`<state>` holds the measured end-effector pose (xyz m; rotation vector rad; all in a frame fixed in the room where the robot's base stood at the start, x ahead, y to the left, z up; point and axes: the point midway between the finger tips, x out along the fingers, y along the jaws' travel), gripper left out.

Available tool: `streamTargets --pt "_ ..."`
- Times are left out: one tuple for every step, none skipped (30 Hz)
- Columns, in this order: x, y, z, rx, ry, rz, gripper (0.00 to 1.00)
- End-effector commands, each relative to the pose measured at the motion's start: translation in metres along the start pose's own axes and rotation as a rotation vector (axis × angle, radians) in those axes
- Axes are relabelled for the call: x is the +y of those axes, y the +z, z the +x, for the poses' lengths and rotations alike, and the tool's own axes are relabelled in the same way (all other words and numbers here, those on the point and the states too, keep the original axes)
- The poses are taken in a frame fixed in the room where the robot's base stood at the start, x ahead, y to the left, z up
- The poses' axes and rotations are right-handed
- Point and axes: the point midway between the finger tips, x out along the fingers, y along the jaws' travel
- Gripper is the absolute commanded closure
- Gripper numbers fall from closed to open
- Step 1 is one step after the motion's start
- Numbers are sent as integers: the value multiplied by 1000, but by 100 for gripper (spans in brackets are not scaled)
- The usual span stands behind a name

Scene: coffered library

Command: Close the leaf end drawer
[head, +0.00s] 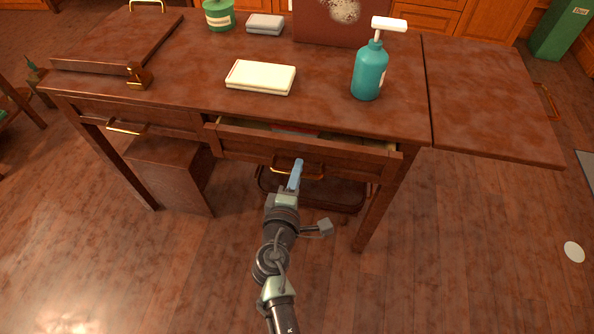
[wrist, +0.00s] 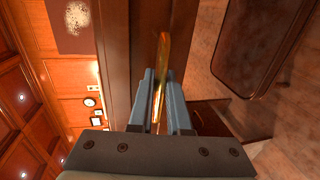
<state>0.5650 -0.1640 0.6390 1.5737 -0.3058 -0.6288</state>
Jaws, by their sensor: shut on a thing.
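The leaf end drawer (head: 340,152) is under the right part of the wooden desk, beside the raised side leaf (head: 490,95). It stands partly out, with a strip of its inside and something reddish showing behind its front. Its brass handle (head: 314,177) is on the front, and also shows in the wrist view (wrist: 162,52). My gripper (head: 297,172) is in front of the drawer, shut on the handle. In the wrist view the two fingers (wrist: 160,85) lie on either side of the brass bar. The fingers hide part of the handle in the head view.
A second drawer with a brass handle (head: 127,128) at the left looks shut. A dark tray (head: 340,195) lies below the drawer. Floor in front is clear.

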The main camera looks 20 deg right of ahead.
Motion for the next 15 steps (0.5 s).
streamTargets --pt "0 -1 0 2 1 0 100" --pt "0 -1 0 2 1 0 100" --pt "0 -1 0 2 1 0 100" --pt "0 -1 0 2 1 0 100" --pt "0 -1 0 2 1 0 100" --pt "0 -1 0 2 1 0 100" --pt "0 -1 2 1 1 1 100" --pt "0 -1 4 1 1 1 100" --pt "1 -1 9 0 1 1 100" --pt "2 -1 13 0 2 2 100" --pt "2 -1 18 1 2 1 100" --pt "3 -1 24 1 1 2 100" --pt "4 -1 28 0 2 3 100" --pt "5 -1 32 0 1 1 100" --pt "7 -1 36 1 2 1 100"
